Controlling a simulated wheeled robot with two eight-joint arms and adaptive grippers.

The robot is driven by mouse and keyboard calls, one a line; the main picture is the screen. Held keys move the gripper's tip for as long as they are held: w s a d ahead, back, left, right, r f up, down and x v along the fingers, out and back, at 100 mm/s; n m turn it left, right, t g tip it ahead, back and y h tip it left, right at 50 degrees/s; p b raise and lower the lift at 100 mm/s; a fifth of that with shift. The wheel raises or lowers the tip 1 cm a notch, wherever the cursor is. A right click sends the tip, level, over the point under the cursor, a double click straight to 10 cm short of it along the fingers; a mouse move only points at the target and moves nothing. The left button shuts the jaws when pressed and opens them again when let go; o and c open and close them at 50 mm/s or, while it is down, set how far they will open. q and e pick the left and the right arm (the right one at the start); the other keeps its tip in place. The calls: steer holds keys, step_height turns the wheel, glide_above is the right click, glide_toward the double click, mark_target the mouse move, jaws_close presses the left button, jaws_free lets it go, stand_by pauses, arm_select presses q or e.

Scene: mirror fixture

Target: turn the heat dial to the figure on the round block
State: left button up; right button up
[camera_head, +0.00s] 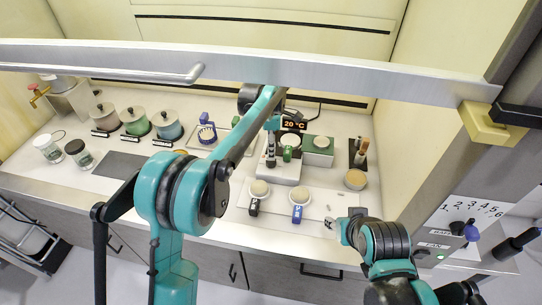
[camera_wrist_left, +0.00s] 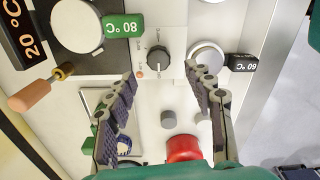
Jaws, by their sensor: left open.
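The heat dial is probably the black knob (camera_wrist_left: 159,57) on a white panel in the left wrist view, with small marks around it. My left gripper (camera_wrist_left: 159,75) is open, its tips on either side of the knob's near edge; contact cannot be told. In the head view my left gripper (camera_head: 270,150) is over the white unit (camera_head: 281,172) and hides the dial. A display (camera_head: 293,125) reads 20 °C. Tags read 80 °C (camera_wrist_left: 123,27) and 60 °C (camera_wrist_left: 243,63) beside round pale tops. Which thing is the round block is unclear. My right gripper (camera_head: 343,228) is near the counter front.
Canisters (camera_head: 135,121) and jars (camera_head: 79,152) stand on the left counter. Two pale-topped pots with black (camera_head: 254,207) and blue (camera_head: 297,214) tags stand in front. A numbered panel (camera_head: 467,215) is at right. A metal bar (camera_head: 340,70) crosses the top.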

mark_target(271, 162)
arm_select(q)
steer(key=f, duration=0.3)
steer(key=f+b, duration=0.1)
steer(key=f, duration=0.1)
steer(key=shift+w, duration=0.25)
steer(key=shift+s+f, duration=0.15)
steer(key=shift+f, duration=0.45)
steer(key=c, duration=1.2)
